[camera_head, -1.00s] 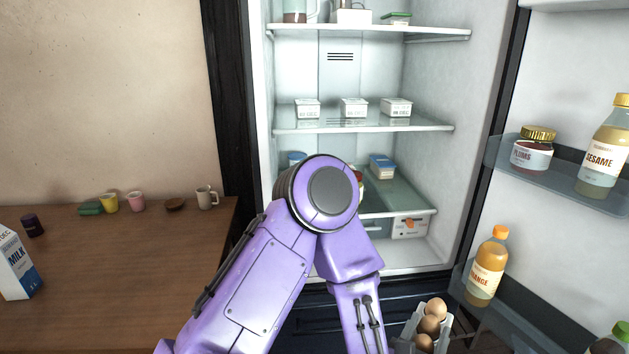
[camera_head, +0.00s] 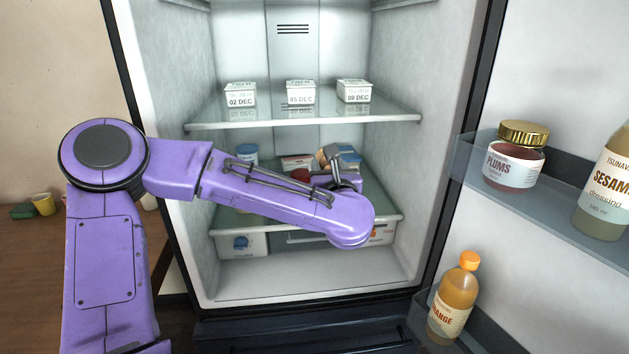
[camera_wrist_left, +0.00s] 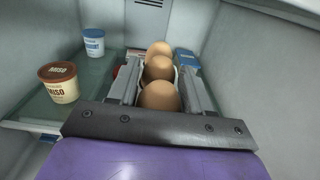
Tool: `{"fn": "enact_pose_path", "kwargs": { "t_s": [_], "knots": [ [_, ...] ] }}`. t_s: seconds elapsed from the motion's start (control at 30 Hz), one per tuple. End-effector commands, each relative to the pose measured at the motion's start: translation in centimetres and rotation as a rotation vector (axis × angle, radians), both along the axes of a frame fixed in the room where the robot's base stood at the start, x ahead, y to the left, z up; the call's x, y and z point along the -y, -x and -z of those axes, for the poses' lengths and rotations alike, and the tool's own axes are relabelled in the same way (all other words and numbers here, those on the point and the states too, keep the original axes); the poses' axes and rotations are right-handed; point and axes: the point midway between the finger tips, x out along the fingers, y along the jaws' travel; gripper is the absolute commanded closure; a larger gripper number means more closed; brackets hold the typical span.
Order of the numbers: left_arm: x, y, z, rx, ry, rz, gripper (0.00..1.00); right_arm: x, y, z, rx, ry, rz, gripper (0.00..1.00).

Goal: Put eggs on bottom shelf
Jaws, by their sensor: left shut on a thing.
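The egg carton is in my left gripper (camera_wrist_left: 158,100); in the left wrist view a row of brown eggs (camera_wrist_left: 159,70) sits between the two grey fingers. In the head view one egg (camera_head: 322,157) shows beside the gripper (camera_head: 335,170), over the lower glass shelf (camera_head: 226,217) inside the fridge. My forearm hides most of the carton and the middle of that shelf. I cannot tell whether the carton touches the shelf. My right gripper is not in view.
On the lower glass shelf stand a miso cup (camera_wrist_left: 58,82), a yogurt cup (camera_wrist_left: 94,42) and a blue tub (camera_wrist_left: 188,60). Small dated boxes (camera_head: 301,92) stand on the shelf above (camera_head: 200,121). The open door at right holds a plum jar (camera_head: 514,160) and bottles (camera_head: 453,300).

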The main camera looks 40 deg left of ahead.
Motion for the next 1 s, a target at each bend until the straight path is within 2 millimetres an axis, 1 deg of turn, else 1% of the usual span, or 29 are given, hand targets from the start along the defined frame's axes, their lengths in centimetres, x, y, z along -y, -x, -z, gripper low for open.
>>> {"fn": "enact_pose_path", "kwargs": {
  "t_s": [0.03, 0.13, 0.17, 0.27, 0.47, 0.5, 0.6, 0.83, 0.93, 1.0],
  "knots": [
    [-0.5, 0.0, -0.4, 0.004, 0.001, -0.008, 0.90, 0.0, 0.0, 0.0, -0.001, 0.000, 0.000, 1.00],
    [-0.9, -0.9, -0.3, -0.002, -0.003, -0.014, 0.90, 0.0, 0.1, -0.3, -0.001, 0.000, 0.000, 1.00],
    [-0.9, -1.4, 0.0, -0.003, -0.004, -0.014, 0.90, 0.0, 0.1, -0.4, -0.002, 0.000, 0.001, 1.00],
    [-0.9, -4.0, 1.1, -0.005, -0.006, -0.014, 0.90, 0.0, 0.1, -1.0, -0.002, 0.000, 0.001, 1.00],
    [-0.9, -9.5, 3.7, -0.004, -0.005, -0.012, 0.90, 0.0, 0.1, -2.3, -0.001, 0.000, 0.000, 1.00],
    [-0.9, -10.3, 5.0, -0.006, -0.005, -0.012, 0.90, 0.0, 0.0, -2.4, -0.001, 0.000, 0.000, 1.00],
    [-0.9, -12.0, 7.0, -0.003, -0.006, -0.012, 0.90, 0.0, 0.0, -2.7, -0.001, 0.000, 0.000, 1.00],
    [-0.9, -14.1, 9.7, 0.000, -0.003, -0.011, 0.90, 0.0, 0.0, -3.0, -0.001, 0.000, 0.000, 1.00],
    [-0.9, -14.0, 11.6, -0.002, -0.003, -0.011, 0.90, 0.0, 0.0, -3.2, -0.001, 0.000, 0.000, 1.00],
    [-0.9, -14.0, 12.3, 0.001, -0.002, -0.010, 0.90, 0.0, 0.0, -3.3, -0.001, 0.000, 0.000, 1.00]
  ]
}}
